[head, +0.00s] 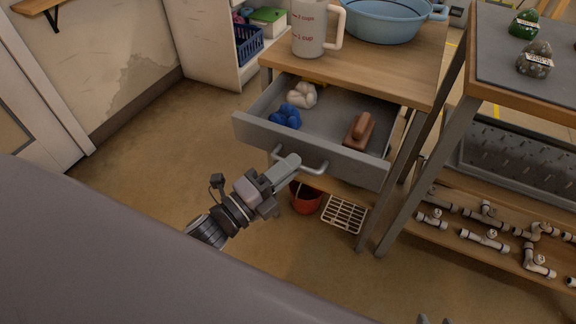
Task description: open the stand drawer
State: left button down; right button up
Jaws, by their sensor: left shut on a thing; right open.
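The stand drawer (220,128) is a grey drawer under the wooden top of the stand (400,75), and it is pulled well out. Its inside shows from above. My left gripper (287,167) is shut on the drawer's grey bar handle (315,168), near the handle's left end. The gripper hides that part of the handle. Only the two fingertips of my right gripper (435,320) show at the bottom edge, apart from each other and empty, far from the drawer.
The drawer holds a blue bundle (286,116), a white bundle (301,95) and a brown block (359,130). A measuring jug (310,28) and a blue basin (385,20) stand on top. A red bucket (306,198) sits below. A table with pipe fittings (485,240) is close on the right.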

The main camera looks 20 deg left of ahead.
pick_arm(q)
jog(key=c, duration=1.1)
grip_release()
jog(key=shift+c, duration=0.2)
jog(key=v, duration=0.7)
jog(key=s+d+f+n+g+y, duration=0.1)
jog(key=s+f+n+g+y, duration=0.25)
jog(key=f+n, duration=0.55)
jog(key=s+f+n+g+y, duration=0.2)
jog(key=s+f+n+g, duration=0.15)
jog(key=n, duration=0.85)
notch_tip(320, 180, up, 14)
jog(key=a+p, duration=0.1)
jog(key=p, duration=1.6)
jog(key=shift+g+y+p, duration=0.3)
jog(key=shift+g+y, duration=0.05)
jog(key=shift+g, duration=0.05)
